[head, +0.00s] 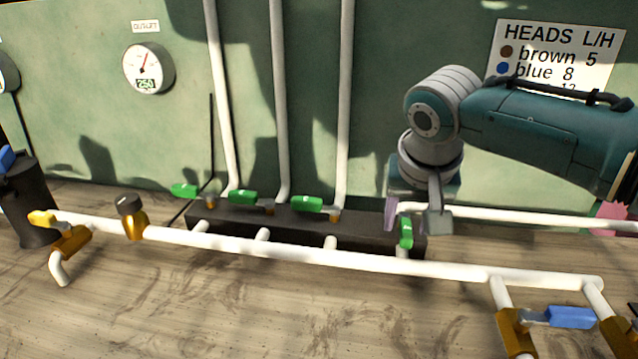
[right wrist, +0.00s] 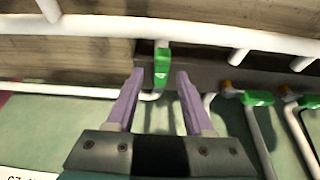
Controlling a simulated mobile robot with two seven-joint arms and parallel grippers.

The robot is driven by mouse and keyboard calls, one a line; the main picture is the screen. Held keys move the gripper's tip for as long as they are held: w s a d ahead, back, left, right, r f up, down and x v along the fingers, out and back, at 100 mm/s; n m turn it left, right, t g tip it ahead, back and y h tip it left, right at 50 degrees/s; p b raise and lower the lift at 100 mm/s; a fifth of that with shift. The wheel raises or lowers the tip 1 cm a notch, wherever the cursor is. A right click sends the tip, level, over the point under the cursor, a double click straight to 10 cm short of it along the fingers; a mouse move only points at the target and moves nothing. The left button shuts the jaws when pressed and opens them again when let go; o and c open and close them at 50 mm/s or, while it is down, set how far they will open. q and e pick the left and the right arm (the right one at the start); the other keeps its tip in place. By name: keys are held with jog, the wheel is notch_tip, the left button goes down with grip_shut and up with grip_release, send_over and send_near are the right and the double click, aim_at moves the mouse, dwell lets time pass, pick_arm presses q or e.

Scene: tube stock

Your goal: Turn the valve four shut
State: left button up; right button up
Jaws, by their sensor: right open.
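Several valves with green handles stand in a row on a dark block. The rightmost, fourth from the left, has a green handle (head: 406,231) that lies crosswise to the main white pipe; I take it as valve four, though I can read no number on it. My right gripper (head: 414,217) is open, with its fingers down close to this handle. In the right wrist view the green handle (right wrist: 162,62) lies between and just beyond the open fingertips (right wrist: 160,77), with gaps on both sides and no visible contact. My left gripper is not in view.
The other green handles (head: 184,190), (head: 243,197) and (head: 307,205) lie sideways, roughly along the main white pipe (head: 300,253). A yellow-handled valve (head: 70,238) is at left, a blue handle (head: 571,317) at lower right. A gauge (head: 148,68) hangs on the green wall.

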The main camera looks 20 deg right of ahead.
grip_shut()
dwell(0.3)
dwell(1.1)
